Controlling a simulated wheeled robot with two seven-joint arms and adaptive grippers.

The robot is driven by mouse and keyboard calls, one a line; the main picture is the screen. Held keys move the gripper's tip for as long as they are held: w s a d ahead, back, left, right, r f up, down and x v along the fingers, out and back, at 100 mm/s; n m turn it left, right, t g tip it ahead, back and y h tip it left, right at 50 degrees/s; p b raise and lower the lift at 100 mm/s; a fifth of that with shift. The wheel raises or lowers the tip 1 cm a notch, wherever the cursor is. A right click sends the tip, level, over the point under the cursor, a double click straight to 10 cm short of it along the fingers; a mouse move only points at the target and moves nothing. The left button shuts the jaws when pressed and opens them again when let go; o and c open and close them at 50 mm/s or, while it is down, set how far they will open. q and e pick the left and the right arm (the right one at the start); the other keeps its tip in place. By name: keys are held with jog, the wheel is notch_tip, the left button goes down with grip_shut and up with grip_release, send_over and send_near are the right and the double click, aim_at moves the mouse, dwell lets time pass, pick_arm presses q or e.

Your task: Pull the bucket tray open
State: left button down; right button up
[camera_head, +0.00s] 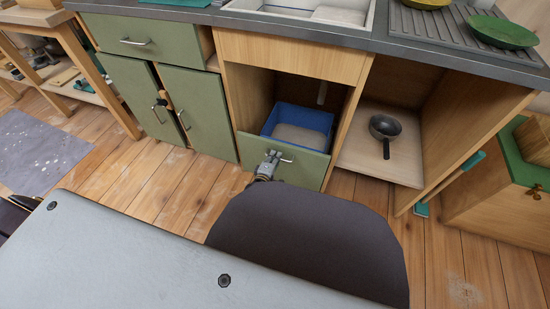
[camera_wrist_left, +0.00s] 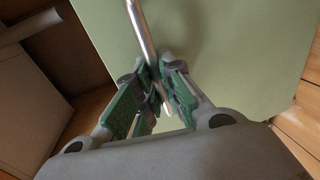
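The bucket tray has a low green front panel (camera_head: 308,167) with a metal bar handle (camera_head: 287,159). Behind the panel, a blue bucket (camera_head: 318,119) with a grey-white inside shows. My left gripper (camera_head: 269,162) is at the left part of the handle. In the left wrist view, the fingers (camera_wrist_left: 152,88) are closed around the handle bar (camera_wrist_left: 143,35), with the green panel (camera_wrist_left: 230,50) behind. My right gripper is not in view.
To the right, an open shelf (camera_head: 376,165) holds a dark pan (camera_head: 385,130). Green cupboard doors (camera_head: 200,110) are on the left. The counter (camera_head: 390,40) overhangs above. Wooden floor (camera_head: 165,185) lies free in front of the cabinets.

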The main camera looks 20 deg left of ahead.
pick_arm(q)
jog(key=shift+s, duration=0.15)
dwell(0.3)
jog(key=f+p+v, duration=0.1)
jog(key=p+v, duration=0.3)
jog(key=v, duration=0.5)
jog(key=f+p+v, duration=0.2)
jog(key=p+v, duration=0.2)
jog(key=v, duration=0.4)
jog(key=s+d+f+p+v, duration=0.1)
jog(key=p+v, duration=0.3)
jog(key=v, duration=0.5)
jog(key=shift+s+a+f, duration=0.45)
jog(key=shift+f, duration=0.3)
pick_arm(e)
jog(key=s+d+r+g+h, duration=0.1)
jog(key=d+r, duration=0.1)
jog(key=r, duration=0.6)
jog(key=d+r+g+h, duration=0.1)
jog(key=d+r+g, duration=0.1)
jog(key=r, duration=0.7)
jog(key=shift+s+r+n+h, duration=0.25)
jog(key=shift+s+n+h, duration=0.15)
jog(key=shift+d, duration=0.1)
pick_arm(q)
jog(key=c, duration=1.5)
grip_release()
jog(key=shift+w, duration=0.1)
